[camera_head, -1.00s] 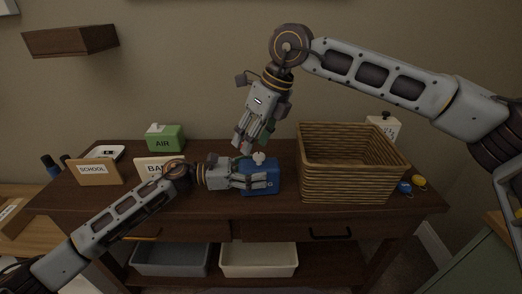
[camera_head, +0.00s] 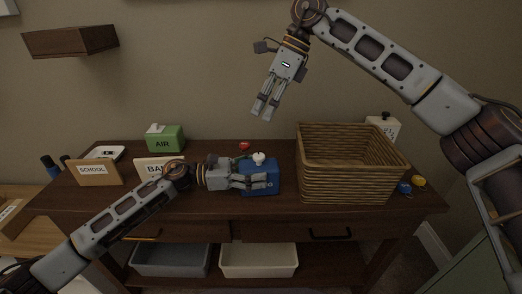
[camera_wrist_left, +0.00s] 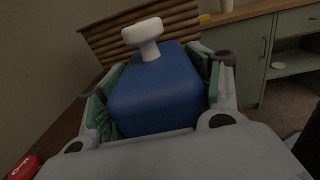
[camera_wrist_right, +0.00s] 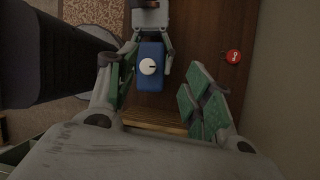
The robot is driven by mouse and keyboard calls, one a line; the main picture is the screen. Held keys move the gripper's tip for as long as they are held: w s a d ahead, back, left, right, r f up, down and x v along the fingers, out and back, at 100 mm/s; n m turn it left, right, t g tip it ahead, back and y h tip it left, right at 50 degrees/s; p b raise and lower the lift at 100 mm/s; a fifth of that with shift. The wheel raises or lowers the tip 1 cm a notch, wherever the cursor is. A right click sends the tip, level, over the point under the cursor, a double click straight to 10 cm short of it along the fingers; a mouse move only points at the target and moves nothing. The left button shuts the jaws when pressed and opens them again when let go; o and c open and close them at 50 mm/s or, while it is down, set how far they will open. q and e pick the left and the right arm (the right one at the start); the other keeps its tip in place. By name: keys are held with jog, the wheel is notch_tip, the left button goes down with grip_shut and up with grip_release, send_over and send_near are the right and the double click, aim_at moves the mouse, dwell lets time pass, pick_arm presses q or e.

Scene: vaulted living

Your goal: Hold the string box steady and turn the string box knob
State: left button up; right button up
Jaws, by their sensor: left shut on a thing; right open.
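The blue string box (camera_head: 271,181) stands on the dark wooden table, left of the wicker basket. Its white knob (camera_head: 259,158) is on its top; the knob also shows in the left wrist view (camera_wrist_left: 143,34) and, with a dark line on it, in the right wrist view (camera_wrist_right: 150,67). My left gripper (camera_head: 262,181) is shut on the string box, with its fingers along both sides of the blue body (camera_wrist_left: 155,92). My right gripper (camera_head: 262,113) is open and empty, in the air well above the box and apart from the knob.
The wicker basket (camera_head: 350,187) stands close to the box's right. A red item (camera_head: 244,146) lies behind the box. A green AIR box (camera_head: 165,138) and SCHOOL sign (camera_head: 93,172) are at the left.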

aim_at(259, 155)
jog(key=shift+s+d+f+n+g+h, duration=0.15)
jog(key=shift+d+n, duration=0.3)
jog(key=shift+n, duration=0.85)
jog(key=shift+s+d+n+g+h, duration=0.2)
jog(key=shift+d+n, duration=0.25)
jog(key=shift+n, duration=0.85)
jog(key=shift+s+d+f+n+g+h, duration=0.15)
jog(key=shift+d+n, duration=0.3)
jog(key=shift+n, duration=0.85)
jog(key=shift+r, duration=0.1)
jog(key=shift+x, duration=6)
jog(key=c, duration=1)
